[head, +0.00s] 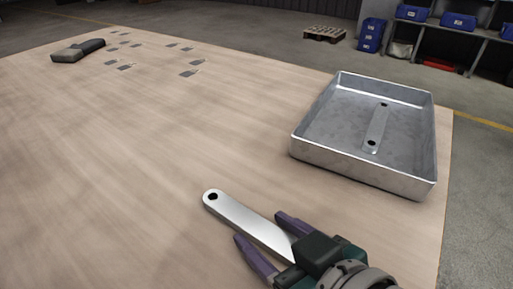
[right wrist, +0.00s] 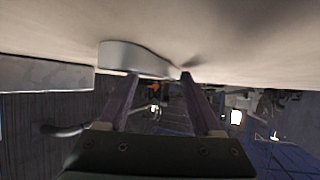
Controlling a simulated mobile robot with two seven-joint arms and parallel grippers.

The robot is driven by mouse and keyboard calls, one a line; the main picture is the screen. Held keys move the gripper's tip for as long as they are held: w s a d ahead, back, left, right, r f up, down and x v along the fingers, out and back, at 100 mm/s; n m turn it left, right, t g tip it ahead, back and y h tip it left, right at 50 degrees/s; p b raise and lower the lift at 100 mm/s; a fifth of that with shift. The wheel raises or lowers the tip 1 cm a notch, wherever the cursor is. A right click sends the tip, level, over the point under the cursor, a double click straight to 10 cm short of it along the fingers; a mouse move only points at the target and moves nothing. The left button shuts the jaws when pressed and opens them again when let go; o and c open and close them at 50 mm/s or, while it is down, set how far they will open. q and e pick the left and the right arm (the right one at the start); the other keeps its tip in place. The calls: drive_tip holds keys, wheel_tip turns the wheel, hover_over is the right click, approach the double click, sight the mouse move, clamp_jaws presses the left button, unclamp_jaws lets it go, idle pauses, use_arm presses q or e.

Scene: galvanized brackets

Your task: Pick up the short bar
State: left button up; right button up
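A flat silver bar (head: 235,214) with rounded end and a dark hole lies on the wooden table, its near end hidden behind my right gripper. Another flat bar (head: 379,124), with a hole at each end, lies inside the metal tray (head: 308,152). I cannot tell for sure which is the short one. My right gripper (head: 258,226) is open, its purple fingers apart on either side of the nearer bar. In the right wrist view the bar (right wrist: 128,58) shows by the fingertips (right wrist: 160,77); contact is unclear. My left gripper is out of view.
The table (head: 130,150) is clear to the left and middle. Several small grey plates (head: 126,66) and a dark-and-tan block (head: 78,50) lie at its far left. The tray has raised walls near the right edge. Shelves with blue bins (head: 458,21) stand beyond.

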clamp_jaws()
idle(0.3)
drive_tip(key=shift+f, duration=0.1)
